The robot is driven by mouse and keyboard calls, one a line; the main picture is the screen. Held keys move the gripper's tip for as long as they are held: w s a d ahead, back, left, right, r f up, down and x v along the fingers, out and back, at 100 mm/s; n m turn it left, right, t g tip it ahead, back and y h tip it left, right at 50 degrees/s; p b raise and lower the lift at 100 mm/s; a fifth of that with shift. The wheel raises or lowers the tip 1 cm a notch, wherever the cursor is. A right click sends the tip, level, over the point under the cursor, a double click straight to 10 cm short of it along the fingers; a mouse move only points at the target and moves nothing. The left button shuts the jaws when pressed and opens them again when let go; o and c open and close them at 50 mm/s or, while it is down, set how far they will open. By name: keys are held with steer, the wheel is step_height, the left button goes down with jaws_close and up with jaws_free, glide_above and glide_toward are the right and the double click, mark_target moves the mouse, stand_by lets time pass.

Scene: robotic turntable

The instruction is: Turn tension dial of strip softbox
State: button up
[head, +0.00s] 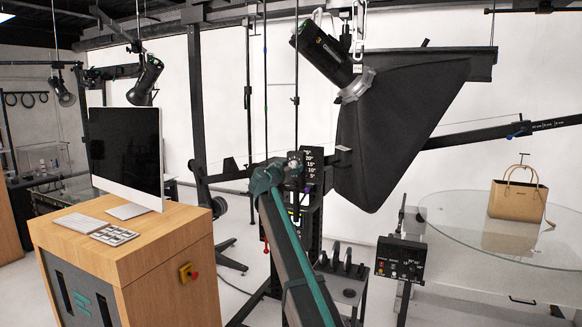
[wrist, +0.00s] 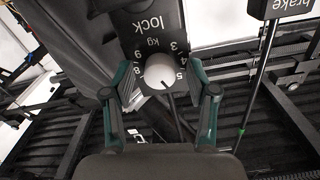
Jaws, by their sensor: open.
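The dial (wrist: 162,71) is a pale round knob in the wrist view, on a black plate (wrist: 150,22) marked "lock", "kg" and numbers around it. My gripper (wrist: 160,78) is open, with one finger on each side of the knob; I cannot tell whether they touch it. In the head view my gripper (head: 284,172) is at the black column near a number scale (head: 313,165), and the dial is hard to make out there. The black strip softbox (head: 400,125) hangs to the right of my gripper, its lamp head (head: 322,47) at upper left.
A wooden cabinet (head: 140,262) with a monitor (head: 126,150) stands left. A glass turntable (head: 450,225) with a tan handbag (head: 517,200) is at right, beside a black control box (head: 400,259). A "brake" tag (wrist: 290,8) hangs at the wrist view's upper right.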

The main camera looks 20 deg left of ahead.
steer(key=shift+c, duration=0.2)
jaws_close()
steer(key=shift+f+n+b, duration=0.1)
steer(key=shift+n+b, duration=0.2)
steer(key=shift+b, duration=0.2)
steer(key=n+b, duration=0.1)
steer(key=b, duration=0.1)
steer(key=shift+f+n+b, duration=0.15)
steer(key=shift+n+b, duration=0.85)
steer(key=shift+b, duration=0.25)
steer(key=n+b, duration=0.2)
steer(key=n, duration=0.1)
steer(key=n+b, duration=0.1)
steer(key=n, duration=0.1)
steer(key=shift+r, duration=0.25)
steer(key=shift+n, duration=0.3)
